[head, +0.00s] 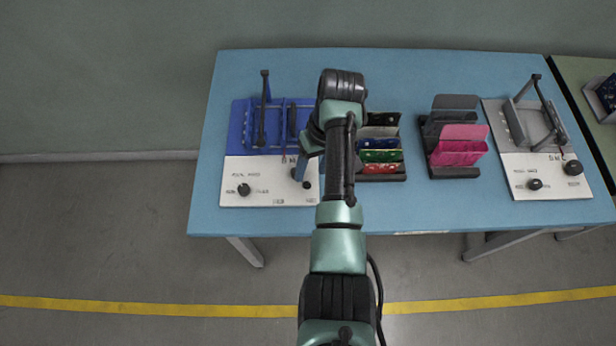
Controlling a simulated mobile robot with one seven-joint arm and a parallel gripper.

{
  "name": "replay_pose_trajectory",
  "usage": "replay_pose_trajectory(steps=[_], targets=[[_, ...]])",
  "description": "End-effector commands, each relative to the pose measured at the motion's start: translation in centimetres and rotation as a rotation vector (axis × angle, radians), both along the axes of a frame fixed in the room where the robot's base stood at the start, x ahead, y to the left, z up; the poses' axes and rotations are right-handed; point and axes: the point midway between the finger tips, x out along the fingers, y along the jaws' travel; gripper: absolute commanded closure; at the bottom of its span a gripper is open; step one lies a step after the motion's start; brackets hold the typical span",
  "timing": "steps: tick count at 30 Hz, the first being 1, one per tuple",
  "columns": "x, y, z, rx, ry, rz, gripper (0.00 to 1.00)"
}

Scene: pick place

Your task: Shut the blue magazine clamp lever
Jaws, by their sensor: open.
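The blue magazine (239,128) is a blue fixture with a white front panel, at the left of the blue table. Its dark clamp lever (264,108) stands raised above the blue part, with its knobbed end toward the back. My gripper (303,166) is at the right side of this fixture, low near its front panel, and apart from the lever in the picture. It is open, but its fingers are small and partly hidden by my wrist. My arm covers the fixture's right edge.
A rack of coloured boards (381,157) stands just right of my arm. A dark holder with pink and grey pieces (460,146) follows. A similar grey fixture (521,126) with a raised lever is at the right. The table's front strip (430,215) is clear.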

Motion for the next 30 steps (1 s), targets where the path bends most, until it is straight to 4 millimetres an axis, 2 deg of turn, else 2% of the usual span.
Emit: replay_pose_trajectory(steps=[3, 9, 21, 30], targets=[[-0.2, 0.4, -2.3, 0.000, 0.002, 0.000, 0.44], [-0.4, 0.8, -4.6, 0.000, 0.000, 0.000, 0.44], [-0.4, 0.9, -5.2, 0.000, -0.002, 0.000, 0.45], [-0.4, 0.9, -5.2, 0.000, -0.002, 0.000, 0.99]])
